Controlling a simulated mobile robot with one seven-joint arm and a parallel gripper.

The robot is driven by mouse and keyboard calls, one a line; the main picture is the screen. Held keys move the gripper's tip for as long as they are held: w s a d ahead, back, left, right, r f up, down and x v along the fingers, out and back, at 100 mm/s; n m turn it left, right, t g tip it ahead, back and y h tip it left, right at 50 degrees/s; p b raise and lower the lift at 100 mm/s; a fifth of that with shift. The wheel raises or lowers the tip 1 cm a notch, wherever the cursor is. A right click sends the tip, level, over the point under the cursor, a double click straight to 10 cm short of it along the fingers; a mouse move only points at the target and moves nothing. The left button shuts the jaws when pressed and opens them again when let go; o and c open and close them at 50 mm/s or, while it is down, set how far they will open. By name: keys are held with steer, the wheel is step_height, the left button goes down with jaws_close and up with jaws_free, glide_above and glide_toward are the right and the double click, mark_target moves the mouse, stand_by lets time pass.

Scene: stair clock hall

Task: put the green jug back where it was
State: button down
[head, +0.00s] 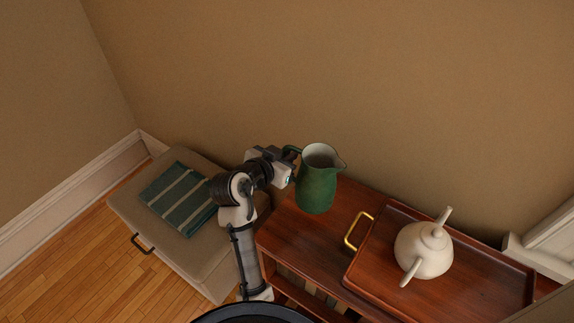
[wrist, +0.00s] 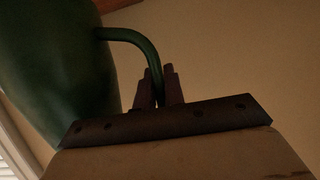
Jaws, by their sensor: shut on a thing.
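The green jug (head: 317,188) is upright over the left end of the wooden cart top, its spout to the right and its handle to the left. I cannot tell whether its base touches the wood. My gripper (head: 291,166) is at its left side. In the wrist view, my gripper (wrist: 165,90) is shut on the handle of the green jug (wrist: 62,65). The jug's body fills the left of that view, and its base is out of sight there.
A wooden tray (head: 356,268) with a brass handle (head: 357,229) lies right of the jug, bearing a white teapot (head: 425,251). A beige bench (head: 206,262) with a striped green cloth (head: 180,198) stands at the left. The wall is close behind the cart.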

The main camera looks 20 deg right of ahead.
steer(key=shift+f, duration=1.95)
steer(key=shift+f, duration=0.2)
steer(key=c, duration=1.5)
jaws_free()
steer(key=shift+r, duration=0.1)
